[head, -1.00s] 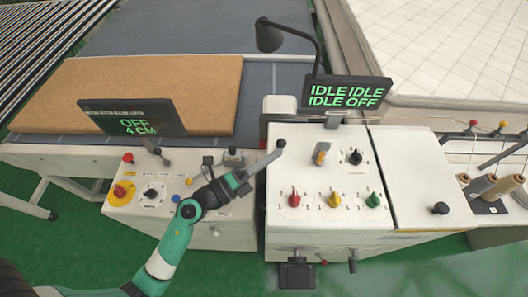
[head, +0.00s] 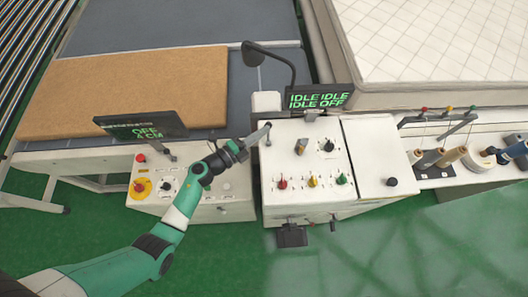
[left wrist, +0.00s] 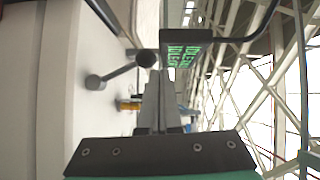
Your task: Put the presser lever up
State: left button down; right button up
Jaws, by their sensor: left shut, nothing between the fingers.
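The presser lever (head: 268,127), short and grey with a black ball knob, stands at the left end of the white control box. My right gripper is not in view.
The white control box (head: 300,205) carries red, yellow and green knobs. A display reading IDLE and OFF (head: 318,97) stands behind it, with a black lamp (head: 262,56). Another display (head: 140,125) stands left. A brown pad (head: 120,90) and quilted mattress (head: 420,45) lie behind.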

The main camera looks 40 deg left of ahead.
pick_arm(q)
jog(key=shift+w+a, duration=0.4)
dwell(0.4)
jog(key=s+a+r+p, duration=0.1)
jog(key=s+r+p, duration=0.4)
jog(key=s, duration=0.7)
jog(key=shift+r+p, duration=0.2)
jog(key=shift+p, duration=0.35)
jog(key=shift+d, duration=0.1)
